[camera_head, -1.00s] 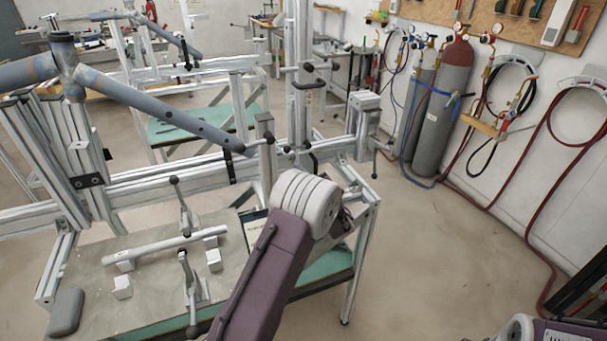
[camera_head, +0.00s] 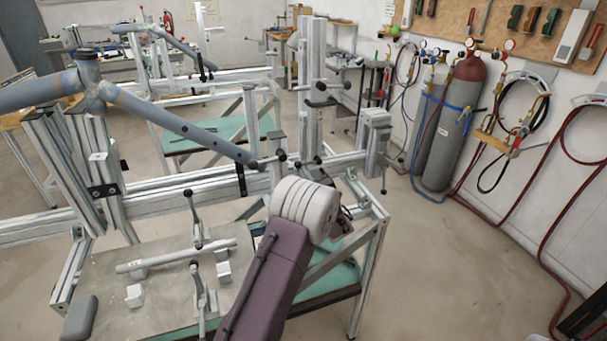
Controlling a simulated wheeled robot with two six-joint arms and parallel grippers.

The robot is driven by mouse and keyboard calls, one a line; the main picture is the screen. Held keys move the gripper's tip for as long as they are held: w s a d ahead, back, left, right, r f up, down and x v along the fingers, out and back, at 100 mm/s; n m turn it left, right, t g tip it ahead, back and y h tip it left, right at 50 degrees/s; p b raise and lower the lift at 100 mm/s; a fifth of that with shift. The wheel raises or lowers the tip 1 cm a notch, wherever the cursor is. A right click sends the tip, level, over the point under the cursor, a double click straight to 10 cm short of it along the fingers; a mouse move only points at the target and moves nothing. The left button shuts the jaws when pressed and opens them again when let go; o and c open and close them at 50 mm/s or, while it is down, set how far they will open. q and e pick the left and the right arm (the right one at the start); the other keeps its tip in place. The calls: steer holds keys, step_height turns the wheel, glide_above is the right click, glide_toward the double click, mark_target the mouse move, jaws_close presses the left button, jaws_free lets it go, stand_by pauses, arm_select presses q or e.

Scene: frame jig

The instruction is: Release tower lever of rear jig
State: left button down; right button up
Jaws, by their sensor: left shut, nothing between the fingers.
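A frame jig stands in front of me, with an upright aluminium tower (camera_head: 312,65) on its long rail. Dark lever handles (camera_head: 322,102) stick out from the tower's front. A grey-blue bicycle tube frame (camera_head: 180,124) slopes across the jig, its lower end near the tower's foot. My left arm reaches up from the bottom, and its pale wrist covers part of the rail. My left gripper (camera_head: 346,217) shows only as dark parts beyond that wrist; it is shut and empty, below the tower levers and apart from them. My right gripper is out of view.
A plate (camera_head: 120,318) with small clamps and a loose tube (camera_head: 176,255) lies at front left. Another similar jig (camera_head: 190,75) stands behind. Gas cylinders (camera_head: 455,120) and hoses line the right wall. The floor right of the jig is clear.

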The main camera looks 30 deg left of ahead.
mark_target(317, 150)
arm_select(q)
steer(key=shift+r+m, duration=0.35)
steer(key=shift+m, duration=0.05)
steer(key=w+d+r+m+p, duration=0.1)
steer(key=r+m+p, duration=0.1)
steer(key=m+p, duration=0.1)
steer(key=w+r+m+p, duration=0.1)
steer(key=r+m+p, duration=0.1)
steer(key=m, duration=0.4)
steer(key=w+d+r+m+p, duration=0.1)
steer(key=r+m+p, duration=0.1)
steer(key=m, duration=0.3)
steer(key=shift+w+d+r+p, duration=0.1)
steer(key=shift+d+r+p, duration=0.25)
steer(key=shift+p, duration=0.45)
stand_by(0.3)
